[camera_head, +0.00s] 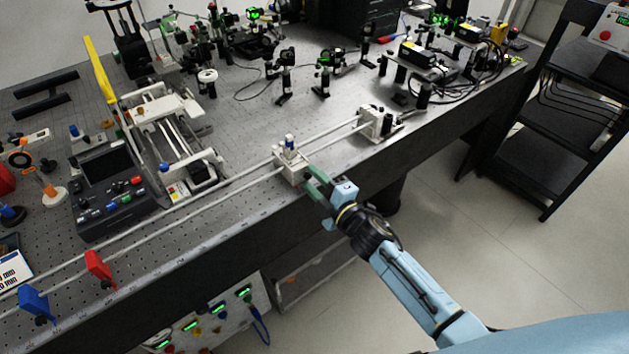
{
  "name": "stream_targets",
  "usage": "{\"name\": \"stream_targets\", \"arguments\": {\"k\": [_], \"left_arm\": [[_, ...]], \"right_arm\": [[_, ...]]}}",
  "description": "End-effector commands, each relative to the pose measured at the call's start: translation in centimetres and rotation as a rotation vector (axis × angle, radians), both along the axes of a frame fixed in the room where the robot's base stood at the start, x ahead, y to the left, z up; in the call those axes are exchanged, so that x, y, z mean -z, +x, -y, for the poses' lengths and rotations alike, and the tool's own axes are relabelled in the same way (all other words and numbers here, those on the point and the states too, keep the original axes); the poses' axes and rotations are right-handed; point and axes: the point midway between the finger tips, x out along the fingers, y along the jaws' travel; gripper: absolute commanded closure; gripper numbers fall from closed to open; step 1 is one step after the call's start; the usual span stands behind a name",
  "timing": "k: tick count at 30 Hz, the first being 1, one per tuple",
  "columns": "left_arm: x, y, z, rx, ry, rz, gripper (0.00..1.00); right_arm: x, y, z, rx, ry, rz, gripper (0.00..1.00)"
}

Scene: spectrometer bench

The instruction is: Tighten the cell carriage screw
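The cell carriage (291,172) is a pale block on the two long rails near the bench's front edge. A small white and blue piece stands upright on top of it. My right gripper (312,180) reaches in from the lower right, its green fingers at the carriage's front right side. The fingertips are at or very near the block; I cannot tell whether they touch it. The carriage screw is not clearly visible, and the fingers may hide it. I cannot tell whether the fingers are shut on anything. My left gripper is out of view.
The rails (225,190) run along the front of the perforated bench. A pale end block (375,124) sits at their right. Red (98,266) and blue (36,302) clamps stand at the left. A dark console (112,192) lies behind the rails. Optics crowd the back.

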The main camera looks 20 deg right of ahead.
Motion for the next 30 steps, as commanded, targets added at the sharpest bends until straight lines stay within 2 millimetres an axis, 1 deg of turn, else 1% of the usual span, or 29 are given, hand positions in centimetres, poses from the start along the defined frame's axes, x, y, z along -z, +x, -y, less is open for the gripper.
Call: {"name": "stream_targets", "arguments": {"k": [8, 11, 14, 24, 27, 30], "left_arm": [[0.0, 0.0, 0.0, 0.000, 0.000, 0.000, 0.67], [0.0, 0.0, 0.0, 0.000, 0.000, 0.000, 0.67], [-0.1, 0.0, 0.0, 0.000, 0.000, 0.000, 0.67], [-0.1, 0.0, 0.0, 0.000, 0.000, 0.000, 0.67], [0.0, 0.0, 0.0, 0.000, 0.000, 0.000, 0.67], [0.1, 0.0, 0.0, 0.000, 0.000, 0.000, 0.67]], "right_arm": [[0.0, -0.1, 0.0, 0.000, -0.001, 0.001, 0.63], [0.0, -0.6, 0.2, 0.000, -0.001, 0.000, 0.63], [0.1, -1.8, 0.7, 0.001, -0.001, -0.001, 0.63], [0.1, -8.6, 3.1, -0.001, -0.001, -0.003, 0.63], [0.1, -10.2, 3.7, 0.000, -0.001, -0.002, 0.63], [0.1, -11.4, 4.1, 0.000, 0.000, -0.001, 0.63]]}}
